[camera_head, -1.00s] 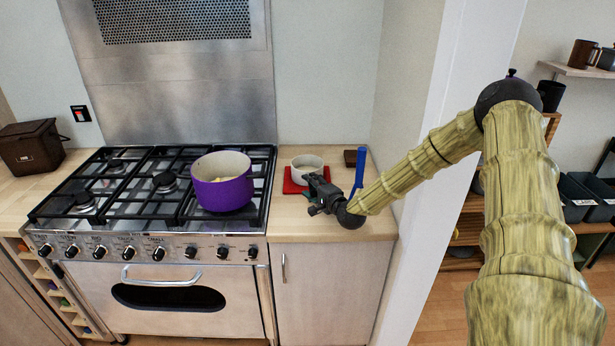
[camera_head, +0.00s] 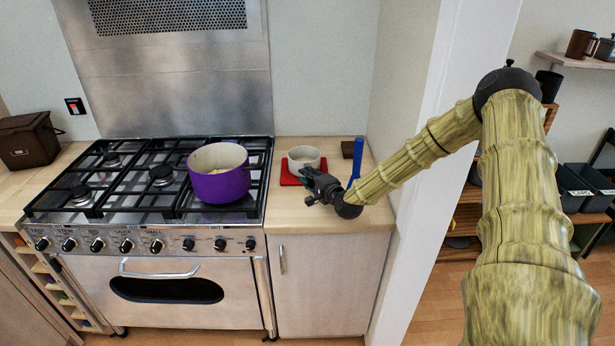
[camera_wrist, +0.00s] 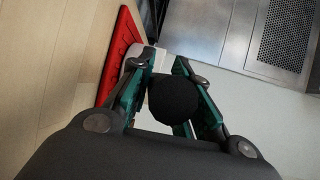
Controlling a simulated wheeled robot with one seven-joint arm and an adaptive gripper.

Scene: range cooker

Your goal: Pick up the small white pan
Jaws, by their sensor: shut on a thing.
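The small white pan (camera_head: 304,153) stands above the red mat (camera_head: 290,179) on the wooden counter, right of the cooker. My gripper (camera_head: 308,178) is at the near side of the pan, and its fingers hide part of the pan and mat. In the wrist view, my gripper (camera_wrist: 168,64) has a dark rounded piece (camera_wrist: 174,99) between its fingers, which looks like the pan's handle end. A bit of white pan (camera_wrist: 136,54) shows beyond the fingers next to the red mat (camera_wrist: 119,58). I cannot tell whether the pan touches the mat.
A purple pot (camera_head: 220,184) sits on the cooker's black grate (camera_head: 120,185), left of my gripper. A blue upright object (camera_head: 356,162) stands close on the right, with a dark block (camera_head: 349,148) behind. A wall closes the counter's right side. The counter's front (camera_head: 285,215) is clear.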

